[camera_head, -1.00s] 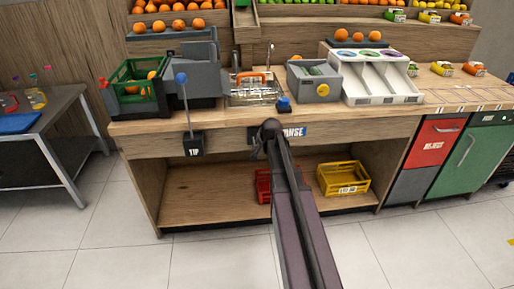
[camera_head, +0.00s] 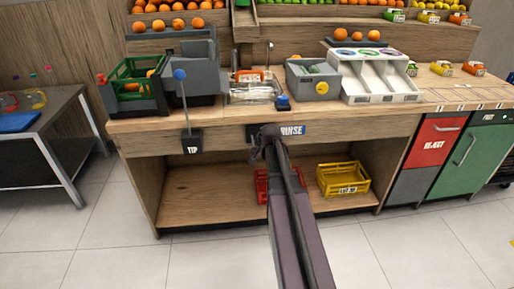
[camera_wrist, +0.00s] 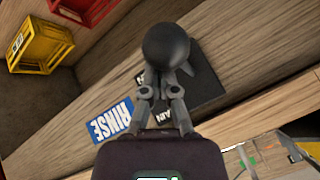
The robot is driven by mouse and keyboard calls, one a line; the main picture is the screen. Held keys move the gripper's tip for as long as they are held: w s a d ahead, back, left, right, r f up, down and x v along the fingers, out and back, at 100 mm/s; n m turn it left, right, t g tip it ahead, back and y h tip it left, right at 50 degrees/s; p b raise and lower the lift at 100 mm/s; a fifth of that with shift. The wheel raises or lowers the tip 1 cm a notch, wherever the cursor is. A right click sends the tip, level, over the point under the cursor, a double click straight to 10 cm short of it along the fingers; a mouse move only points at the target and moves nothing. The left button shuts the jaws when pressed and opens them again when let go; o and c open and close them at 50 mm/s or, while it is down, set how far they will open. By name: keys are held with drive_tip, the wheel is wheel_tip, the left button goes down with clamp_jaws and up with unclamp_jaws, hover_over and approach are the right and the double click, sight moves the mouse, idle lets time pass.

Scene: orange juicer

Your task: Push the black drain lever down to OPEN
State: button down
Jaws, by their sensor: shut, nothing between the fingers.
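The black drain lever shows in the wrist view as a round black knob (camera_wrist: 167,46) in front of a dark mounting plate (camera_wrist: 212,85) on the wooden counter front. My gripper (camera_wrist: 168,78) is shut and empty, its fingertips at the near side of the knob. I cannot tell whether they touch it. The lever's stem is mostly hidden behind the knob and fingers. In the head view my gripper (camera_head: 265,139) is at the counter front beside the RINSE label (camera_head: 292,130), and my arm hides much of the lever there.
A blue-knobbed TIP lever (camera_head: 184,110) stands to the left. A blue button (camera_head: 283,102) is on the counter edge above. Red (camera_head: 263,184) and yellow (camera_head: 343,178) crates sit on the shelf below. The floor in front is clear.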

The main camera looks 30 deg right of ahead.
drive_tip(key=shift+f+b, duration=0.3)
drive_tip(key=shift+f, duration=0.05)
drive_tip(key=shift+r+p, duration=0.3)
drive_tip(key=shift+r+p, duration=0.6)
idle(0.4)
drive_tip(key=s+d+r+p, duration=0.1)
drive_tip(key=s+r+p, duration=0.5)
drive_tip(key=r+p, duration=0.3)
drive_tip(key=shift+s+r+p, duration=0.15)
drive_tip(key=shift+r+p, duration=0.15)
drive_tip(key=shift+r, duration=0.05)
idle(0.4)
